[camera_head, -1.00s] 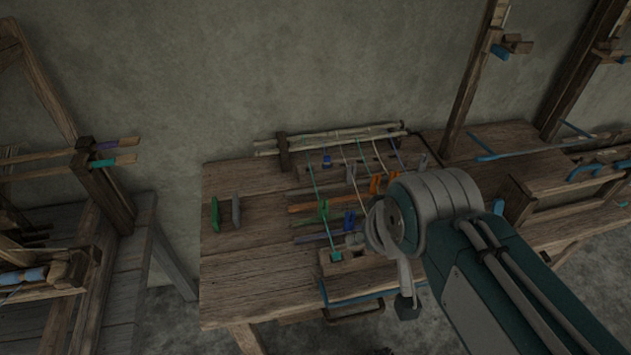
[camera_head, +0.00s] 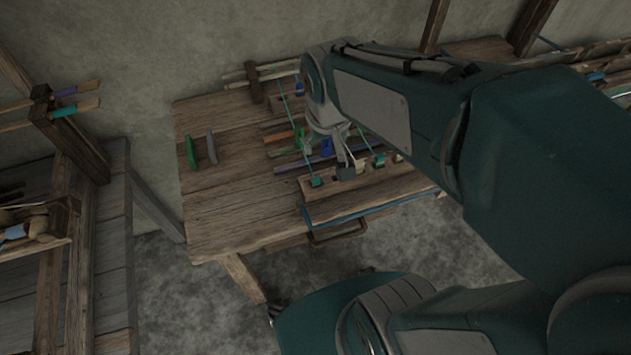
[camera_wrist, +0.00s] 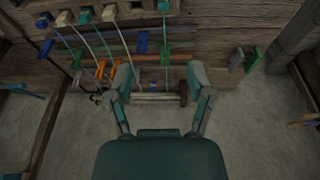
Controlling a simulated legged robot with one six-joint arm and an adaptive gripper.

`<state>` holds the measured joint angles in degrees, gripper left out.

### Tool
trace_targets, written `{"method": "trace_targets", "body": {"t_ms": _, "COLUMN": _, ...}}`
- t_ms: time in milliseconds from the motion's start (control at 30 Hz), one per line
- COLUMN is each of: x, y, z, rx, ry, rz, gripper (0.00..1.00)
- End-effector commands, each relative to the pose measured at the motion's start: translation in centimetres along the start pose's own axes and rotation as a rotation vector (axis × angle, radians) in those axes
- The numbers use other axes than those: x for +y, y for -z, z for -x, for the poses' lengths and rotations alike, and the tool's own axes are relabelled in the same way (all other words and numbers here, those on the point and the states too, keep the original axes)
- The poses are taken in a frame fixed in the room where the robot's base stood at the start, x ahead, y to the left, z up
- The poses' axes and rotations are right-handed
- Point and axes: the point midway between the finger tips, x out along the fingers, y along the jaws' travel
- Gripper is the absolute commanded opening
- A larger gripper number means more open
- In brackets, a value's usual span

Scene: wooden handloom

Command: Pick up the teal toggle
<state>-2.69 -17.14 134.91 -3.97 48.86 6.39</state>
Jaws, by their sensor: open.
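A teal toggle (camera_head: 316,182) sits at the left end of a wooden block (camera_head: 345,187) near the bench's front edge, with a thin teal cord running back from it. In the wrist view this toggle (camera_wrist: 163,5) is at the top edge. A second teal piece (camera_head: 380,160) sits farther right along the block; it also shows in the wrist view (camera_wrist: 86,14). I cannot tell for sure which is meant. My gripper (camera_wrist: 164,84) is open and empty, its fingers spread over the bench's back part, apart from both pieces. In the head view my arm hides part of the block.
Green (camera_head: 190,152) and grey (camera_head: 211,148) upright pieces stand on the bench's left. Orange (camera_wrist: 101,69), green (camera_wrist: 165,58) and blue (camera_wrist: 142,42) clips are near my fingers, among strung cords. A rod rack (camera_head: 257,82) stands behind. The bench's left front (camera_head: 230,215) is clear.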

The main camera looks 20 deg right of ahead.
Motion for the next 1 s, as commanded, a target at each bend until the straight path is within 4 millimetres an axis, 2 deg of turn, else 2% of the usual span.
{"method": "trace_targets", "body": {"t_ms": 33, "x": -0.2, "y": 0.6, "z": -1.4, "rx": -0.036, "ry": -0.006, "rz": 0.002, "gripper": 0.69}}
{"method": "trace_targets", "body": {"t_ms": 200, "x": -0.8, "y": 2.2, "z": -5.7, "rx": -0.135, "ry": -0.032, "rz": 0.002, "gripper": 0.69}}
{"method": "trace_targets", "body": {"t_ms": 400, "x": -1.4, "y": 3.1, "z": -10.0, "rx": -0.218, "ry": -0.057, "rz": 0.005, "gripper": 0.69}}
{"method": "trace_targets", "body": {"t_ms": 567, "x": -1.6, "y": 3.2, "z": -11.3, "rx": -0.240, "ry": -0.064, "rz": 0.004, "gripper": 0.69}}
{"method": "trace_targets", "body": {"t_ms": 833, "x": -1.3, "y": 2.2, "z": -15.2, "rx": -0.243, "ry": -0.065, "rz": 0.005, "gripper": 0.69}}
{"method": "trace_targets", "body": {"t_ms": 1000, "x": -1.2, "y": 1.9, "z": -16.6, "rx": -0.240, "ry": -0.064, "rz": 0.005, "gripper": 0.69}}
